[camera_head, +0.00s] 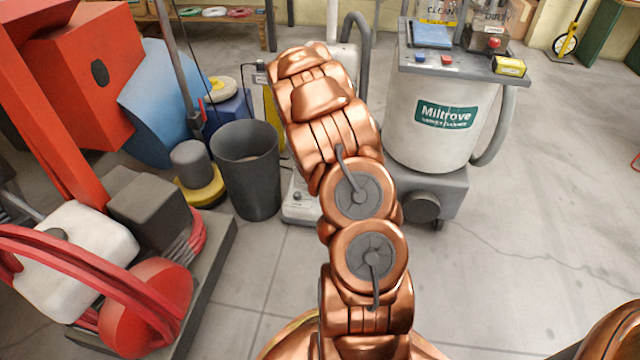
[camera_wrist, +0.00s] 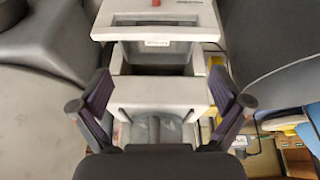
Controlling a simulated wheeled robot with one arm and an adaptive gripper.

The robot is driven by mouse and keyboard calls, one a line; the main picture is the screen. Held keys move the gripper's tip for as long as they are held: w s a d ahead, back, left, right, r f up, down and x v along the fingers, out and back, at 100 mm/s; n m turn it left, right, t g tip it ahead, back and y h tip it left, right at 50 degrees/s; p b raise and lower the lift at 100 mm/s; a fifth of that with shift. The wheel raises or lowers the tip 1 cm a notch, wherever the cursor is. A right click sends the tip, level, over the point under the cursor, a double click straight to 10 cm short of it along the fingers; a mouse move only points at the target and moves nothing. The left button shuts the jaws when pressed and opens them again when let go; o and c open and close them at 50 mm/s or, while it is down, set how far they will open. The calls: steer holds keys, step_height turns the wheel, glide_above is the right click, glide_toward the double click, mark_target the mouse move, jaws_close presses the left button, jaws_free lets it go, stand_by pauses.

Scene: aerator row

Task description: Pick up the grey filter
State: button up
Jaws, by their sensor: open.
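In the wrist view, my gripper (camera_wrist: 161,82) is open and empty, one finger at each side of a pale grey housing (camera_wrist: 160,95) with an open top. A grey panel (camera_wrist: 175,50) with a small white label shows inside the opening; it may be the grey filter, but I cannot tell for sure. The fingers look apart from it. In the head view my copper arm hides my gripper and most of this machine; its pale base (camera_head: 300,205) shows beside the arm.
A large pale canister labelled Miltrove (camera_head: 430,125) stands right of my arm, with a blue pad (camera_head: 432,36) and a yellow box (camera_head: 508,66) on top. CLEAN and DIRTY bins (camera_head: 487,18) sit behind. A dark bin (camera_head: 248,170) and red machinery (camera_head: 75,70) stand left.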

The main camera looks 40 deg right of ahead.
steer(key=x, duration=0.2)
steer(key=b+x, duration=0.1)
steer(key=x, duration=0.3)
steer(key=shift+s+d+r, duration=0.1)
steer(key=shift+s+d, duration=0.1)
steer(key=shift+d, duration=0.15)
steer(key=shift+b+x, duration=2)
steer(key=shift+x, duration=1.5)
steer(key=shift+w, duration=0.2)
steer(key=shift+c, duration=0.3)
steer(key=c, duration=0.9)
steer(key=shift+c, duration=0.2)
steer(key=shift+r, duration=0.1)
